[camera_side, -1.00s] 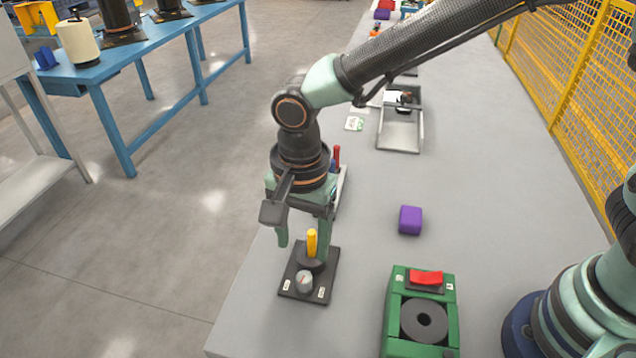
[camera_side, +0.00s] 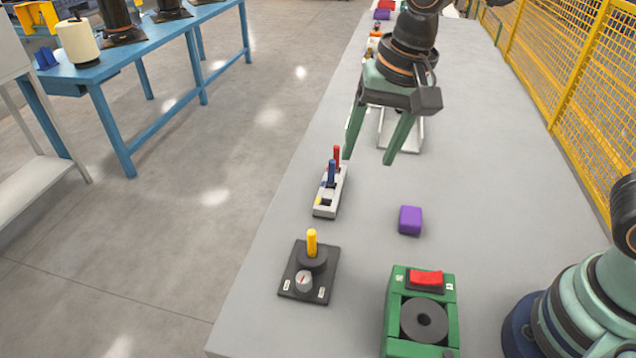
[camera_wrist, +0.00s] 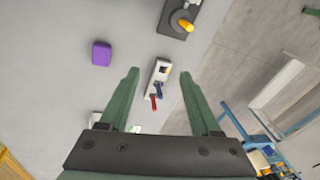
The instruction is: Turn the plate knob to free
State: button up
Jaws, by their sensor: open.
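A dark plate (camera_side: 292,280) lies near the left edge of the grey bench in the side view. It bears an upright yellow handle (camera_side: 312,243) on a round black base, and a small grey dial (camera_side: 304,281) with a red mark between two pale labels, too small to read. In the wrist view the plate (camera_wrist: 173,24) and yellow handle (camera_wrist: 186,25) show at the top edge; the dial is not visible there. My gripper (camera_side: 368,160) is open and empty, raised above the bench, well behind and right of the plate. Its fingers (camera_wrist: 160,79) are apart in the wrist view.
A pale block with red and blue levers (camera_side: 326,205) stands behind the plate. A purple block (camera_side: 410,220) and a green box with a red switch (camera_side: 392,330) lie to the right. Yellow mesh fencing (camera_side: 575,90) runs along the right side.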

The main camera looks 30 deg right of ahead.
jog(key=s+d+r+n+t, duration=0.1)
jog(key=d+r+n, duration=0.1)
jog(key=d, duration=0.6)
jog(key=shift+s+d+r+n+t, duration=0.25)
jog(key=shift+s+n+t, duration=0.15)
jog(key=shift+n, duration=0.3)
jog(key=shift+a, duration=0.15)
jog(key=m+g+h, duration=0.1)
jog(key=m+g, duration=0.3)
jog(key=m, duration=1)
send_over(303, 277)
notch_tip(303, 277, down, 10)
notch_tip(303, 277, down, 12)
jog(key=shift+r, duration=0.1)
grip_shut()
